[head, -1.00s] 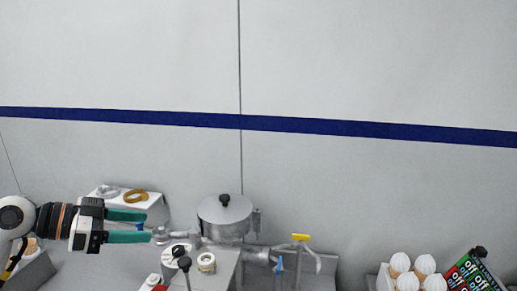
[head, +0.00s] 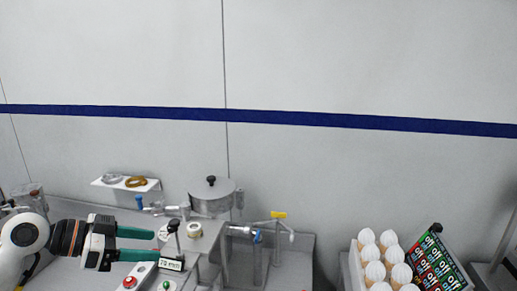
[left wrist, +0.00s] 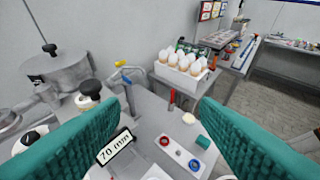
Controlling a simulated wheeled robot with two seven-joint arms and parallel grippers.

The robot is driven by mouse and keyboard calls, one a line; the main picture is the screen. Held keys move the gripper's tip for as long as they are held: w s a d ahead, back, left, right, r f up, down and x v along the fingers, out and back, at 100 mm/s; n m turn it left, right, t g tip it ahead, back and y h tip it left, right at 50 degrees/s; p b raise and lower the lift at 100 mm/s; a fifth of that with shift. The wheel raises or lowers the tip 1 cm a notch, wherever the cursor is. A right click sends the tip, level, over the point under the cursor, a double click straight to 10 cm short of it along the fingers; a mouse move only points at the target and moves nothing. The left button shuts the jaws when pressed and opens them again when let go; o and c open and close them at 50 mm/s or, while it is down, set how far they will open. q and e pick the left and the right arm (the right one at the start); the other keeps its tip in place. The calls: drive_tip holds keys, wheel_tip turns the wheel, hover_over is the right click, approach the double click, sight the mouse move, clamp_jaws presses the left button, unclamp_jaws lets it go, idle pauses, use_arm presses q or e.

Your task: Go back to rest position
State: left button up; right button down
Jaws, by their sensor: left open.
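My left gripper (head: 136,244) comes in from the left in the head view, with two green fingers apart and nothing between them. In the left wrist view its green fingers (left wrist: 165,140) frame the view from both sides, over the machine top. My right gripper is in neither view.
A lidded metal pot (head: 211,195) stands behind the gripper, with a yellow-handled valve (head: 278,214) to its right. A control panel with buttons (head: 140,280) lies below the fingers.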

use_arm(q)
drive_tip(key=s+d+f+n+g+y, duration=0.1)
drive_tip(key=s+d+f+n+y, duration=0.3)
drive_tip(key=f, duration=0.7)
drive_tip(key=s+d+f+m, duration=0.15)
drive_tip(key=s+f, duration=0.35)
drive_tip(key=f, duration=0.5)
drive_tip(key=s+a+f+n+g+y, duration=0.1)
drive_tip(key=s+a+f+n+y, duration=0.2)
drive_tip(key=s, duration=0.6)
drive_tip(key=s+f+n+g+y, duration=0.1)
drive_tip(key=s+f+n+y, duration=0.4)
drive_tip(key=s, duration=0.3)
wheel_tip(320, 180, down, 32)
drive_tip(key=s+g+h+b, duration=0.1)
drive_tip(key=b, duration=0.5)
drive_tip(key=s+a+f+g+b, duration=0.1)
drive_tip(key=s+a+f+b, duration=0.2)
drive_tip(key=s+f, duration=1.4)
wheel_tip(320, 180, down, 4)
drive_tip(key=shift+r+m+b, duration=0.1)
drive_tip(key=shift+m+b, duration=0.35)
drive_tip(key=shift+b, duration=0.05)
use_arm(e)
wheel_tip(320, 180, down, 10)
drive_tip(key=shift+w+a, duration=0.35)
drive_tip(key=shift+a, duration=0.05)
